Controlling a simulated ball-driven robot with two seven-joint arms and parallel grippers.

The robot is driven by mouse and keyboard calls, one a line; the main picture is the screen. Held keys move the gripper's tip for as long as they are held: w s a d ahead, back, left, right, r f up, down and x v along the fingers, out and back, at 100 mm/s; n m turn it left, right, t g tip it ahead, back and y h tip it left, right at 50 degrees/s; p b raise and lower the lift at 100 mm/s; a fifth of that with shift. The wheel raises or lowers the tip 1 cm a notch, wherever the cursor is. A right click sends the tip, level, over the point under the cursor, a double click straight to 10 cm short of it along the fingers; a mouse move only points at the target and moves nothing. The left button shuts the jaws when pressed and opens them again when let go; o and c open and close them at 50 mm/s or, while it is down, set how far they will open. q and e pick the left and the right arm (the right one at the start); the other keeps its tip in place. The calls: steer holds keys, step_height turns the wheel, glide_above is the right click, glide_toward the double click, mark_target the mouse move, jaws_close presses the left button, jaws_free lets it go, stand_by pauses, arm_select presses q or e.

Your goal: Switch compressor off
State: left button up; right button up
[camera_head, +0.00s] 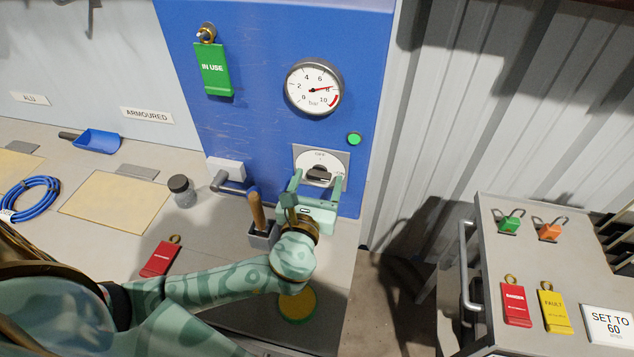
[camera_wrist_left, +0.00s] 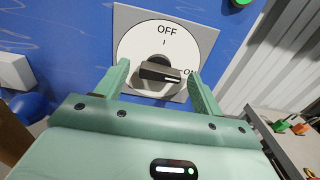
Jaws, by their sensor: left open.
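The compressor's rotary switch has a dark knob (camera_head: 318,173) on a round white dial with OFF at the top and ON at the right. In the left wrist view the knob (camera_wrist_left: 160,73) lies nearly level, its white mark pointing toward ON. My left gripper (camera_head: 315,182) is open, with one finger on each side of the knob; in the left wrist view its fingertips (camera_wrist_left: 160,75) stand left and right of it. I cannot tell whether they touch it. A pressure gauge (camera_head: 313,87) above has its red needle near 8. A green lamp (camera_head: 354,139) looks lit. My right gripper is not in view.
A green IN USE tag (camera_head: 214,70) hangs on the blue panel. A wooden-handled tool (camera_head: 256,209) stands in a holder close left of my gripper. A red tag (camera_head: 161,259) lies on the bench. A grey cart (camera_head: 481,245) with tags and padlocks stands right.

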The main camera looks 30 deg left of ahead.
arm_select(q)
steer(key=c, duration=1)
steer(key=shift+n, duration=0.3)
steer(key=n, duration=0.3)
steer(key=shift+n, duration=0.3)
steer(key=n, duration=0.3)
steer(key=shift+n+b, duration=0.3)
steer(key=n+b, duration=0.1)
steer(key=n, duration=0.4)
steer(key=shift+a+b, duration=0.1)
steer(key=shift+b, duration=0.25)
steer(key=n+b, duration=0.1)
steer(key=n, duration=0.4)
steer(key=shift+r, duration=0.15)
steer(key=shift+n, duration=0.3)
